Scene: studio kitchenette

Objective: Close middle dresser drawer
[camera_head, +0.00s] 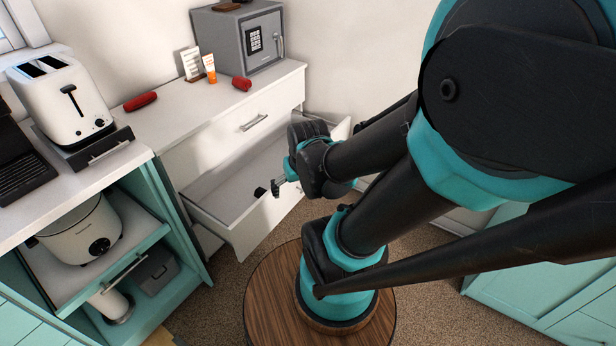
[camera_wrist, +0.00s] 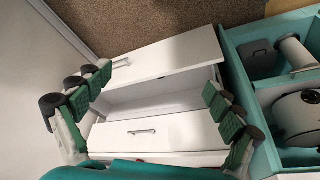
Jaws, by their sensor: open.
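The white dresser (camera_head: 160,128) stands against the wall. Its middle drawer (camera_head: 262,228) is pulled well out, with its inside showing; my arm covers part of its right side. The top drawer (camera_head: 240,124) is shut. In the wrist view the middle drawer's front panel (camera_wrist: 170,58) lies across the upper middle, and the shut top drawer (camera_wrist: 175,130) shows below the opening. My gripper (camera_head: 268,190) is over the open drawer in the head view. In the wrist view its green-padded fingers (camera_wrist: 157,88) are spread wide and empty. Whether they touch the drawer I cannot tell.
On the dresser top are a grey safe (camera_head: 230,42), a red can-like object (camera_head: 242,84), an orange tube (camera_head: 209,68) and a red roll-shaped object (camera_head: 140,101). At left, a teal cabinet (camera_head: 180,220) holds a white cooker (camera_head: 85,232). A round wooden surface (camera_head: 262,310) is below my arm.

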